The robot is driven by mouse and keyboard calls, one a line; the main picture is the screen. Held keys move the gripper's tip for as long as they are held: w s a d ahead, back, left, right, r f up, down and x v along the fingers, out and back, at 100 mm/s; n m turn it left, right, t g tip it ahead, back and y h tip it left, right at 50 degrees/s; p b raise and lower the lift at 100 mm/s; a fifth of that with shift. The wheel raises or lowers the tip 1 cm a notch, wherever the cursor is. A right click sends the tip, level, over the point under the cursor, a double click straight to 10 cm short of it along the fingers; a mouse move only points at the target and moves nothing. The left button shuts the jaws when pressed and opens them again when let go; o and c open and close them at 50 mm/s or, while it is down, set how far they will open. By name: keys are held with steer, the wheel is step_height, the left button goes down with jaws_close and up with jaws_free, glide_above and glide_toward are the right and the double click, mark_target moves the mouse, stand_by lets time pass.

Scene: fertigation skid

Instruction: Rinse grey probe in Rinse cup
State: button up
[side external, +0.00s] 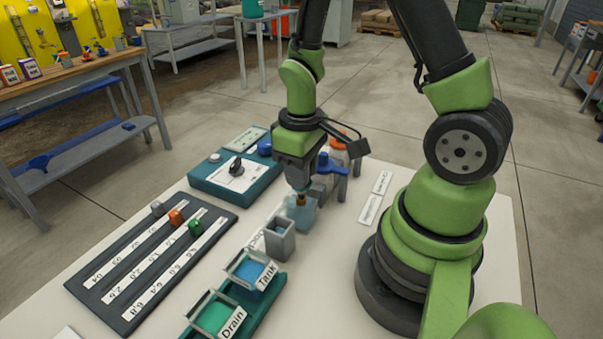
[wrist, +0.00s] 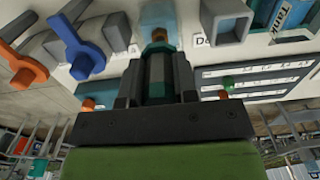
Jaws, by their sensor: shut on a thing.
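I cannot tell how far the tip is inside. In the wrist view the cup (wrist: 158,14) lies just beyond the tip, in line with it. The fingers hide part of the probe.
A square grey holder (side external: 280,240) stands close in front of the cup. Nearby are the Tank cup (side external: 250,270), Drain cup (side external: 213,317) and a dark slider board (side external: 150,262).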

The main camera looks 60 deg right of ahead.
steer(key=shift+f, duration=0.15)
steer(key=shift+f, duration=0.65)
steer(key=shift+r, duration=0.1)
steer(key=shift+r, duration=0.7)
steer(key=shift+f, duration=0.15)
steer(key=shift+f, duration=0.7)
steer(key=shift+r, duration=0.15)
steer(key=shift+r, duration=0.7)
